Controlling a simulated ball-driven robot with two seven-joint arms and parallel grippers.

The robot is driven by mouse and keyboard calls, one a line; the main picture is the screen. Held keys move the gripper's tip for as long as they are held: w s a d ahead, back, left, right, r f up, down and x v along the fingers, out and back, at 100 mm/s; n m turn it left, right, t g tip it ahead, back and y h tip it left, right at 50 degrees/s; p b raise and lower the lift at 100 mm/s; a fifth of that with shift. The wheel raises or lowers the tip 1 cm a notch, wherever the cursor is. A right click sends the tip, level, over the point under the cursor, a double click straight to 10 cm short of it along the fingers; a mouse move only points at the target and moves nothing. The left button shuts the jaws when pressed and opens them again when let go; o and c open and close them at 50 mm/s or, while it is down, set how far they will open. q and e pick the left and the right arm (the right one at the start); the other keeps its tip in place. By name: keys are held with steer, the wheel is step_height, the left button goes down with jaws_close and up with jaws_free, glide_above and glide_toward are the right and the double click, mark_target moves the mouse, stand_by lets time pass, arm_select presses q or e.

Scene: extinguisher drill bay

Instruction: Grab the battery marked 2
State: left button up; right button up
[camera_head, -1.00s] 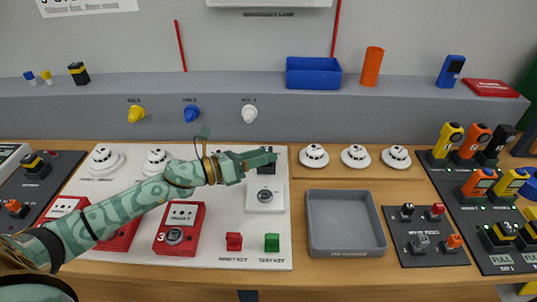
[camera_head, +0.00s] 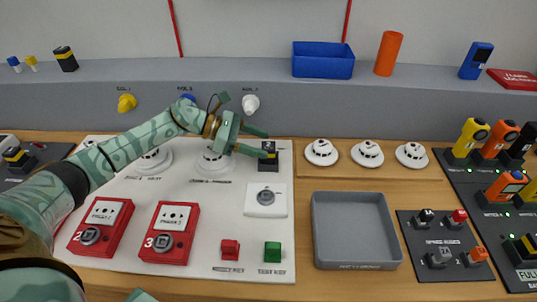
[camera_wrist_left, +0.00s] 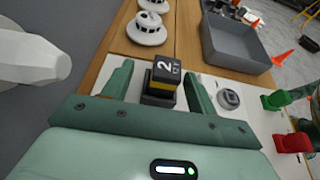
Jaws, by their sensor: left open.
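The battery marked 2 (camera_wrist_left: 165,70) is black with a yellow band and a white 2 on top. It stands upright in a dark holder on the white board; in the head view the battery (camera_head: 268,150) is partly covered by a finger. My left gripper (camera_head: 260,143) reaches it from the left. In the left wrist view my left gripper (camera_wrist_left: 158,78) is open, with one finger on each side of the battery and visible gaps. Whether either finger touches it is not clear.
A white switch plate (camera_head: 266,200) lies just in front of the battery. An empty grey tray (camera_head: 318,235) is to the right. White detectors (camera_head: 321,152) stand on the wooden strip behind it. Red call boxes (camera_head: 168,232) and red and green keys (camera_head: 272,252) are on the board.

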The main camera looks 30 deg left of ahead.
arm_select(q)
steer(key=x, duration=0.5)
steer(key=shift+s+d+f, duration=0.25)
steer(key=shift+s+d, duration=0.05)
steer(key=shift+d, duration=0.05)
steer(key=c, duration=1.2)
steer(key=shift+c, duration=0.3)
steer(key=shift+r, duration=0.2)
